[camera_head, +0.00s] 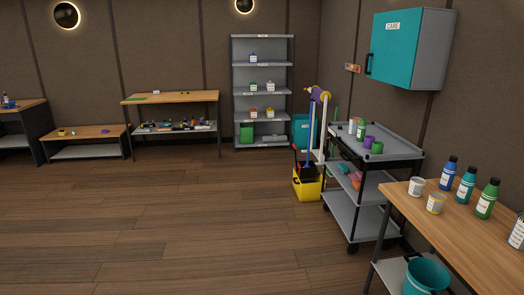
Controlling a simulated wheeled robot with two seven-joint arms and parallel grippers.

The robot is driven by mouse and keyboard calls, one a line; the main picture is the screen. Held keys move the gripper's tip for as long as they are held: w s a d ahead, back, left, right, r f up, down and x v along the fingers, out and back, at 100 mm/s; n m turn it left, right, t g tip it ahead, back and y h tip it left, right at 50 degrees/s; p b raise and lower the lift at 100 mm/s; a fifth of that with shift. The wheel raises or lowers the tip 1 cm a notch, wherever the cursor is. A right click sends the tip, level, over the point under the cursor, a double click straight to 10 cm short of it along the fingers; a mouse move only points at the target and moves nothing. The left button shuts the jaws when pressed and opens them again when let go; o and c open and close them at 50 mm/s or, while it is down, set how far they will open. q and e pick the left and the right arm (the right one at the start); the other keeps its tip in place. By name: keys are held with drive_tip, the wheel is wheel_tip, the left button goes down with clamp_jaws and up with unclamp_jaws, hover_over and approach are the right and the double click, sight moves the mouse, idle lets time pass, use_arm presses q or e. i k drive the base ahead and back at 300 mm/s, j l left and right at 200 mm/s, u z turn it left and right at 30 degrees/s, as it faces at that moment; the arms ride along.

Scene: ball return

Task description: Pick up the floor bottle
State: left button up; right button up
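Several bottles stand on the wooden table at the right: a blue bottle (448,173), a teal bottle (466,185) and a green bottle (487,199), all upright with dark caps and white labels. A pale bottle (516,232) is cut by the right edge. A smaller green bottle (361,130) stands on the grey cart (398,153). The labels are too small to read, so I cannot tell which is the floor bottle. I see no bottle lying on the floor. Neither of my grippers is in view.
Two tins (416,187) stand on the wooden table (455,240), with a teal bucket (426,277) on its lower shelf. A yellow mop bucket (307,185) stands beside the cart. A teal wall cabinet (393,45) hangs above. The wooden floor (190,220) is clear at centre and left.

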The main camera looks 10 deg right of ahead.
sight(362, 127)
drive_tip(key=i+z, duration=0.2)
drive_tip(key=i, duration=0.65)
drive_tip(key=i+j+z, duration=0.25)
drive_tip(key=i, duration=0.55)
drive_tip(key=i+z, duration=0.3)
drive_tip(key=i, duration=1.5)
